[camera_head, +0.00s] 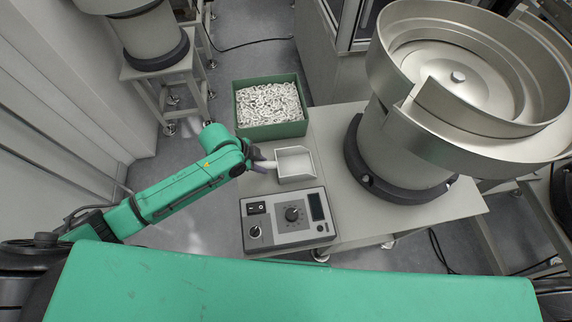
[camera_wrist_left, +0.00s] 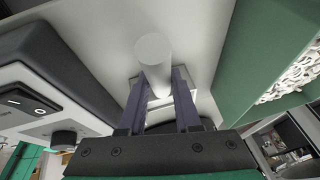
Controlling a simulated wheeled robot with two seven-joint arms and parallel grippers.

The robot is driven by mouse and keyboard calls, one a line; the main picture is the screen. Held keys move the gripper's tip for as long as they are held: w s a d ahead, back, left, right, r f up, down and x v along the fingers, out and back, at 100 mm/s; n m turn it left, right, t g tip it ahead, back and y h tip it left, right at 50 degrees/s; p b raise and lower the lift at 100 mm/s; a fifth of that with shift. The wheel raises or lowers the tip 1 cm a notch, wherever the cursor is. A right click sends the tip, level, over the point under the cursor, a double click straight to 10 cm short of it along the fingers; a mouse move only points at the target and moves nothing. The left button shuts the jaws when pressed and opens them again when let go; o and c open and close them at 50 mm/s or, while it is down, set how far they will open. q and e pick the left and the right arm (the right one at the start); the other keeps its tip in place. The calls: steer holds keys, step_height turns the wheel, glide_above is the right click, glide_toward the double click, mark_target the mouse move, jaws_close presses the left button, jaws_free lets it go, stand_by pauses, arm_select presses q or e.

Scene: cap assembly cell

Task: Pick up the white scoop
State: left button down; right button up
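The white scoop (camera_head: 295,163) lies near the left edge of the grey table, its square pan open upward and its handle (camera_head: 264,164) pointing left. My left gripper (camera_head: 258,164) is at the handle, left of the pan. In the left wrist view the round end of the handle (camera_wrist_left: 153,50) shows just beyond my two dark fingers (camera_wrist_left: 160,80), with the handle running between their tips. Whether both fingers press on it is not clear. The pan is mostly hidden in that view. My right gripper is not in view.
A green bin (camera_head: 271,130) full of small white parts stands behind the scoop. A grey control box (camera_head: 287,238) with knobs sits in front of it. A large metal bowl feeder (camera_head: 405,150) stands to the right. Bare table (camera_head: 335,140) shows between scoop and feeder.

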arm_select(q)
step_height(320, 180, up, 20)
steer(key=shift+r, duration=0.25)
stand_by(0.5)
